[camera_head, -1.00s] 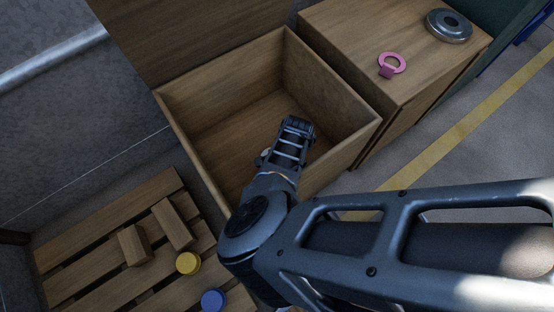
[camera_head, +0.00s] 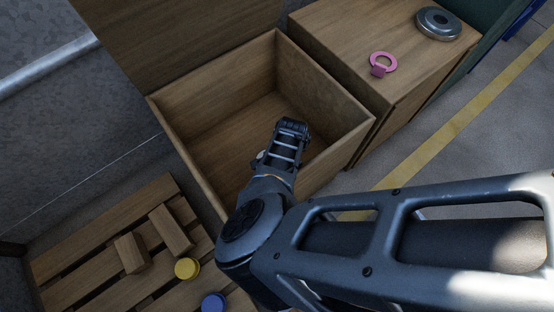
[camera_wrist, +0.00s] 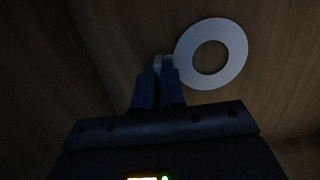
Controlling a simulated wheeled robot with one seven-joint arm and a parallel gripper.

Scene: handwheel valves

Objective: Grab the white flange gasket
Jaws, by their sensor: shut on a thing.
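The white flange gasket (camera_wrist: 237,62) is a flat ring with a small tab, seen in the wrist view just right of my fingertips. My gripper (camera_wrist: 163,66) is shut on the tab at the ring's left side. In the head view my gripper (camera_head: 291,130) is down inside the open wooden box (camera_head: 333,152), and the arm hides most of the gasket. Only a small pale bit shows beside the wrist there.
A wooden cabinet (camera_head: 345,35) beside the box bears a pink gasket (camera_head: 384,62) and a metal flange (camera_head: 438,22). A slatted pallet (camera_head: 75,255) at lower left holds wooden blocks (camera_head: 131,252), a yellow cap (camera_head: 187,268) and a blue cap (camera_head: 213,302). The box walls surround my gripper.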

